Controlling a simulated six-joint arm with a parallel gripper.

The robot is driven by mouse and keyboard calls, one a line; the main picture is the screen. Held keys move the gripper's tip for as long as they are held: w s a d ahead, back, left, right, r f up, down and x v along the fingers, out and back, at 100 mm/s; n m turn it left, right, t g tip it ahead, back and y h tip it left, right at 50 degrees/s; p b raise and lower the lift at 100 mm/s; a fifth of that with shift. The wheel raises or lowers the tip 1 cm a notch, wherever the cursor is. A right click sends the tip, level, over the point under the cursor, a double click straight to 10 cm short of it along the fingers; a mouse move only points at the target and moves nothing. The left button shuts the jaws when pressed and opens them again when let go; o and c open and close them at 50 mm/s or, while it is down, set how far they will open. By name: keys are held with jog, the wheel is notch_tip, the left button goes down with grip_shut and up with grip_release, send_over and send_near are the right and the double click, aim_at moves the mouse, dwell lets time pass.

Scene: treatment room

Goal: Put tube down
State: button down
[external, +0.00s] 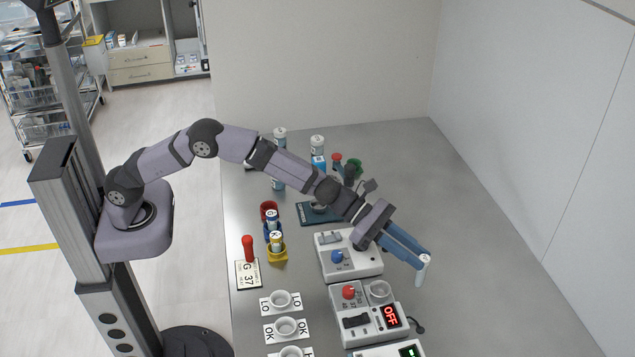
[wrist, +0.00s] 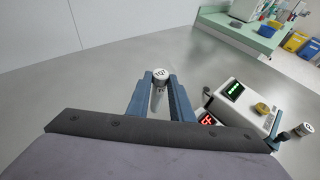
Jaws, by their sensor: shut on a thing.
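A white tube (external: 421,273) with a pale cap is held upright at the tip of my gripper (external: 425,259), in the external view. The blue fingers are shut on its upper part, and its lower part hangs free. It is to the right of the white device boxes, over the grey table (external: 470,230). In the wrist view the capped tube (wrist: 160,76) stands between the two blue fingertips (wrist: 161,84). The marking on its cap is too small to read. I cannot tell whether its lower end touches the table.
A blue-knob box (external: 362,262) and a red-knob box (external: 388,328) reading OFF stand left of the tube. White cups (external: 281,299) on LO and OK cards stand front left. Coloured holders (external: 277,253) contain vials. The table's right side is clear up to the wall.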

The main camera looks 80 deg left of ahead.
notch_tip(320, 180, up, 5)
jog(key=w+a+r, duration=0.1)
jog(key=w+a, duration=0.2)
jog(key=a, duration=0.9)
jog(key=w+a+r, duration=0.1)
jog(key=w+a, duration=0.1)
jog(key=a, duration=0.9)
jog(key=s+a+f, duration=0.1)
jog(key=s+a, duration=0.2)
jog(key=a, duration=0.8)
jog(key=s+a+b, duration=0.1)
jog(key=s+a, duration=0.2)
jog(key=a, duration=0.9)
jog(key=shift+f, duration=0.4)
jog(key=shift+d+f+p, duration=0.1)
jog(key=shift+f+p, duration=0.5)
jog(key=shift+f, duration=4.35)
